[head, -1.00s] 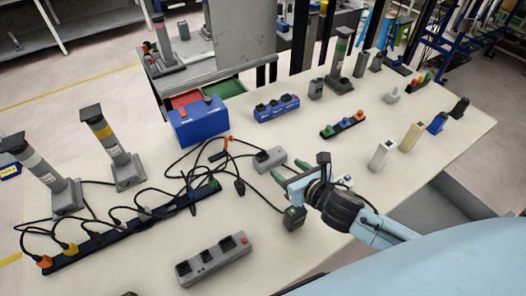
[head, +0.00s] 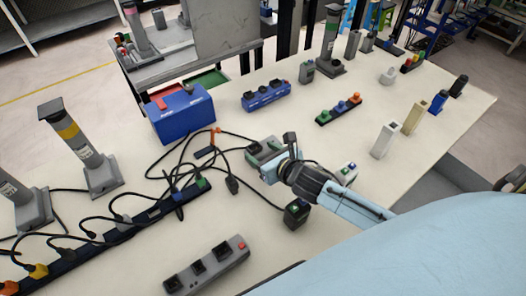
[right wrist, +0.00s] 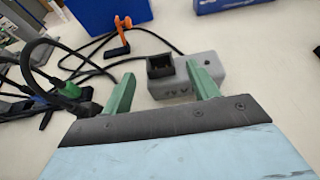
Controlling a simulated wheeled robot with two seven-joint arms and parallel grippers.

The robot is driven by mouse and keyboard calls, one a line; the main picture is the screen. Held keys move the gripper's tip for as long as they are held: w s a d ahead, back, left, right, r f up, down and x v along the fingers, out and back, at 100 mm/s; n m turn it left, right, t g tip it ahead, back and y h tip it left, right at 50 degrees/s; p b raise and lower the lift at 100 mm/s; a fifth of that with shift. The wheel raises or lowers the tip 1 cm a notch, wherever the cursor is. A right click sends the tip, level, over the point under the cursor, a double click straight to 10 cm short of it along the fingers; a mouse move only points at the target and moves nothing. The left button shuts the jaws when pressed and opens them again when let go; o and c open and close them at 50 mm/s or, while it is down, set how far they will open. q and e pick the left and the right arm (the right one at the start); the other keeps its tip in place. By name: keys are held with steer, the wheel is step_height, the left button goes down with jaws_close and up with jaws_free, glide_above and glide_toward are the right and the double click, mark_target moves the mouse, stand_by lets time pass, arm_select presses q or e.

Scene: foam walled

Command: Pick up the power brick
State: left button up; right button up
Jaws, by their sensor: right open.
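The power brick, a grey box with a black socket on top and a cable, lies on the table in the middle of the head view (head: 258,147), partly hidden by my right gripper. It also shows in the right wrist view (right wrist: 212,72). My right gripper (head: 263,160) is open at the brick. In the right wrist view its two green fingers (right wrist: 160,73) reach toward the brick, one left of the socket and one overlapping the grey body. I cannot tell whether they touch it. My left gripper is not in view.
Black cables (head: 215,160) tangle left of the brick. A black adapter (head: 297,213) stands close to my right arm. A grey power strip (head: 207,265) lies in front, and a blue box (head: 182,116) stands behind left. Several sockets and blocks stand at the right.

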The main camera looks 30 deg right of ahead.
steer(key=shift+x, duration=1.1)
steer(key=c, duration=1.2)
steer(key=shift+r, duration=0.1)
steer(key=shift+r, duration=0.1)
